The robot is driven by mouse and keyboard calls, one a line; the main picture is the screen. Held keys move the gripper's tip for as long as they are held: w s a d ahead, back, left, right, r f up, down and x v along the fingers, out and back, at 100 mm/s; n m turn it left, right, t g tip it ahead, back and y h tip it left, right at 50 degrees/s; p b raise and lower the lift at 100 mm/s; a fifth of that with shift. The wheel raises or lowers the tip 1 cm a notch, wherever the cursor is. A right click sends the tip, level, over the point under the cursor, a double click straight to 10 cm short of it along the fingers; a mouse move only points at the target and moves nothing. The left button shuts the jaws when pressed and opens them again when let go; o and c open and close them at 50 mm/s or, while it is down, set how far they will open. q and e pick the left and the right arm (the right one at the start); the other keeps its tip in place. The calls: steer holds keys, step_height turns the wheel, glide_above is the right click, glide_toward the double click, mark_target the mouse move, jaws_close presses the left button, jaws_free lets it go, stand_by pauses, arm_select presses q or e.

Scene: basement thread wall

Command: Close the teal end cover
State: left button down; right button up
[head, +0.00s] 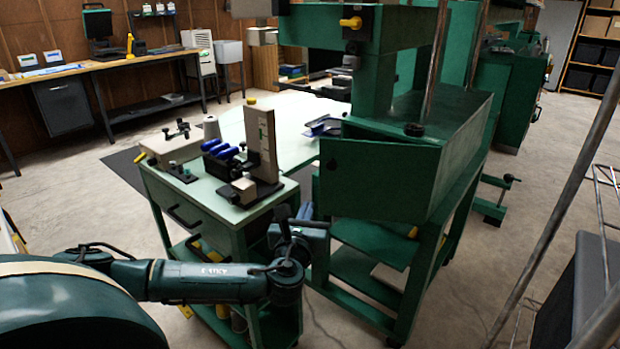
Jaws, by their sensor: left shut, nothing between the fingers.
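The teal end cover (372,182) is a flat dark-green panel at the near end of the green machine (465,125), with a small dark knob or hole near its left edge. It appears to stand out at an angle from the machine's end, so it looks open; how wide the gap is behind it cannot be told. My left gripper (296,213) is shut and empty, just left of the cover's lower left edge and in front of the cart. Whether it touches the cover cannot be told. My right gripper is not in view.
A pale-green cart (180,205) with a gauge stand (262,145) and blue-handled tools (220,149) stands close left of my gripper. A wooden bench (95,68) runs along the back wall. A metal rack (600,190) is at the right. Concrete floor is open between machine and rack.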

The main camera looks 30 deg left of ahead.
arm_select(q)
steer(key=b+x, duration=0.2)
steer(key=x, duration=1.1)
steer(key=shift+w, duration=0.35)
steer(key=shift+a, duration=0.1)
